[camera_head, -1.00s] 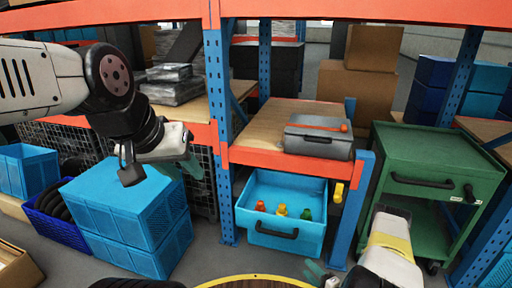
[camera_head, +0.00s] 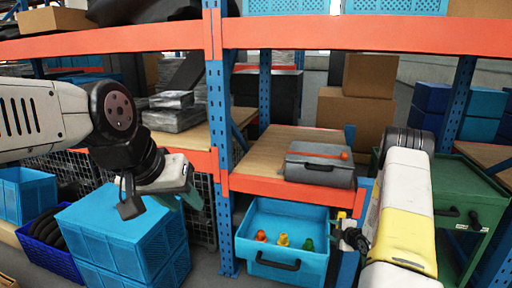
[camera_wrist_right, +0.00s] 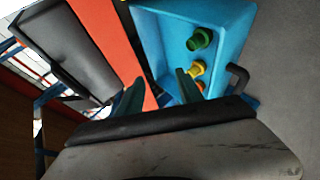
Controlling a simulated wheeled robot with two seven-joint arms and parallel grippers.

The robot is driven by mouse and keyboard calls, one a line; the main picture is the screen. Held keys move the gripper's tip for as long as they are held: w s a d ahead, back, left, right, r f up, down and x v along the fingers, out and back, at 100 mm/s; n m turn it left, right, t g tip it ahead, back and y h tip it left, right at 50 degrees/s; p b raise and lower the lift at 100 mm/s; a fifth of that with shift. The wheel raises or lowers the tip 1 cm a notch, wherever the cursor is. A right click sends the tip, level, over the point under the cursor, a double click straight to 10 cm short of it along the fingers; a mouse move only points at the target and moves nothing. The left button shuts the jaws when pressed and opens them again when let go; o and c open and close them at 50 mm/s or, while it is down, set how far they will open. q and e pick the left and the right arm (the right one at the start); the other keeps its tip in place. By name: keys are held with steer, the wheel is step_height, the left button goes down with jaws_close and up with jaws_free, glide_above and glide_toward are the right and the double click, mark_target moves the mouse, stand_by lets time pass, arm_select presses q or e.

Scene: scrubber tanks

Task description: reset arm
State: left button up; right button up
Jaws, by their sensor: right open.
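My left gripper (camera_head: 190,192) hangs at the left in the head view, above and beside the stacked blue crates (camera_head: 122,226). Its green fingers are partly seen and I cannot tell how far apart they are. My right gripper (camera_head: 347,236) is in front of the rack's right post, beside the blue bin. In the right wrist view its two green fingers (camera_wrist_right: 160,90) are apart with nothing held between them. Beyond them is the blue bin (camera_wrist_right: 150,35) with a green-topped, a yellow-topped and an orange-topped item inside.
The blue bin (camera_head: 287,268) sits under the orange rack beam (camera_head: 262,187). A grey case (camera_head: 320,165) lies on the wooden shelf (camera_head: 262,155) above it. A green cart (camera_head: 465,185) stands right, partly behind my right arm. Blue rack posts (camera_head: 221,140) stand between the arms.

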step_height(320, 180, up, 15)
steer(key=w+m+h, duration=0.1)
steer(key=m+h, duration=0.1)
steer(key=m, duration=0.2)
steer(key=s+a+r+m+g+h, duration=0.1)
steer(key=s+a+r+m, duration=0.2)
steer(key=r, duration=0.4)
steer(key=s+a+r+m+g, duration=0.1)
steer(key=s+r+m, duration=0.1)
steer(key=s+r, duration=0.35)
steer(key=s+a+r+m+g+y, duration=0.1)
steer(key=s+a+r, duration=0.3)
steer(key=s, duration=0.5)
steer(key=s+a+r+m+g, duration=0.1)
steer(key=s+a+r+m, duration=0.2)
steer(key=s, duration=0.6)
steer(key=s+a+r+m+g+y, duration=0.1)
steer(key=s+a+r+m, duration=0.3)
steer(key=s, duration=0.6)
steer(key=shift+a+r+y, duration=0.3)
steer(key=shift+a+r, duration=0.05)
steer(key=shift+a, duration=0.45)
